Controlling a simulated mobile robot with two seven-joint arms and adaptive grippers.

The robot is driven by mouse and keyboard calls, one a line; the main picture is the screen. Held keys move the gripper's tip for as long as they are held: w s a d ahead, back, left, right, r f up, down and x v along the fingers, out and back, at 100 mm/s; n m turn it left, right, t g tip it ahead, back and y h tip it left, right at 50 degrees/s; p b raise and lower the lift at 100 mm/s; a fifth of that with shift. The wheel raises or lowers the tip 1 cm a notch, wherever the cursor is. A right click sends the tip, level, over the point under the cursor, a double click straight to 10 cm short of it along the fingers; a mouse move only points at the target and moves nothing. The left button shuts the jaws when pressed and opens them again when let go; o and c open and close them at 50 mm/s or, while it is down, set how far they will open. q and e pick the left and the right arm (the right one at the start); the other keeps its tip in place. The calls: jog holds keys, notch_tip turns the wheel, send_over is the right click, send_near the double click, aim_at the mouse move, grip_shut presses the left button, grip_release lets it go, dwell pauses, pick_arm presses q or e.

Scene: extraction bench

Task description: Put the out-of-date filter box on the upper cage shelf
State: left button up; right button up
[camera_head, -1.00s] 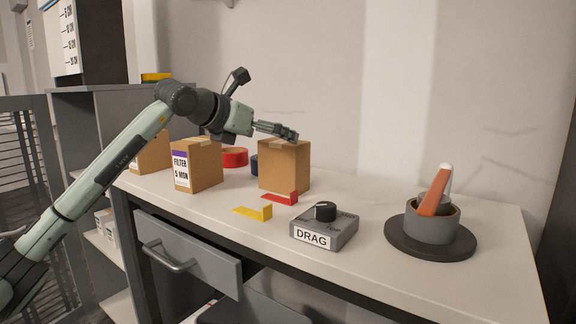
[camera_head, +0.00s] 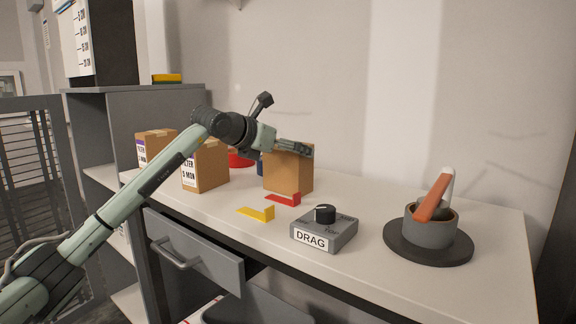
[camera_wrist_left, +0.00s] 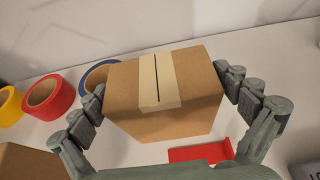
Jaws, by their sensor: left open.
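Three brown cardboard boxes stand on the bench. The left box (camera_head: 158,149) and middle box (camera_head: 208,170) carry white labels; the middle one's is partly hidden by my arm but reads like "FILTER 5 MON". The right box (camera_head: 288,176) shows no label, so I cannot read a date on it. My left gripper (camera_head: 294,149) is at the top of this right box. In the left wrist view its open fingers (camera_wrist_left: 160,84) straddle the taped box (camera_wrist_left: 190,92), one on each side; I cannot tell whether they touch. The right gripper is not in view.
A grey shelf unit (camera_head: 150,104) and barred cage panel (camera_head: 34,150) stand at left. Tape rolls (camera_wrist_left: 45,95) lie behind. A drawer (camera_head: 195,250) is open.

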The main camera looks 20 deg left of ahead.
pick_arm(q)
jog(key=shift+w, duration=0.1)
jog(key=c, duration=1)
jog(key=shift+r, duration=0.15)
jog(key=shift+c, duration=0.5)
